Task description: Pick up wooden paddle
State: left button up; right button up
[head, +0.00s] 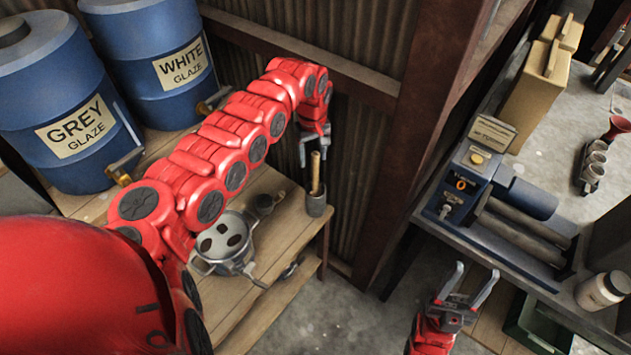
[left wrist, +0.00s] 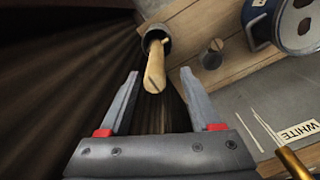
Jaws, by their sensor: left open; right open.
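The wooden paddle (head: 316,172) stands upright in a small dark cup (head: 316,204) at the right end of the wooden bench. In the left wrist view the paddle's pale handle (left wrist: 155,66) sticks out of the cup (left wrist: 155,38) towards my gripper. My left gripper (head: 315,150) is open above the cup, close to the handle's top. In the left wrist view its fingers (left wrist: 160,78) are spread, with the handle's end near the gap between the tips. My right gripper (head: 468,275) is open and empty, in front of the workbench at right. The paddle's lower part is hidden in the cup.
A metal pot (head: 222,238) with a holed lid-like top and a small dark container (head: 264,204) stand on the wooden bench (head: 285,235). Blue drums labelled grey glaze (head: 60,110) and white glaze (head: 160,60) stand behind. A wooden post (head: 415,130) rises right of the bench.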

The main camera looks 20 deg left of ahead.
aim_at(315, 169)
pick_arm(q)
jog(key=shift+d+f+p, duration=0.2)
jog(key=shift+f+p, duration=0.3)
jog(key=shift+f, duration=0.05)
jog(key=f, duration=0.1)
jog(key=f+p, duration=0.1)
jog(key=f, duration=0.1)
jog(key=shift+s+d+f+p, duration=0.15)
jog(key=shift+d+f+p, duration=0.2)
jog(key=shift+f, duration=0.05)
jog(key=shift+a+f, duration=0.15)
jog(key=shift+f, duration=0.3)
jog(key=shift+c, duration=0.3)
grip_shut()
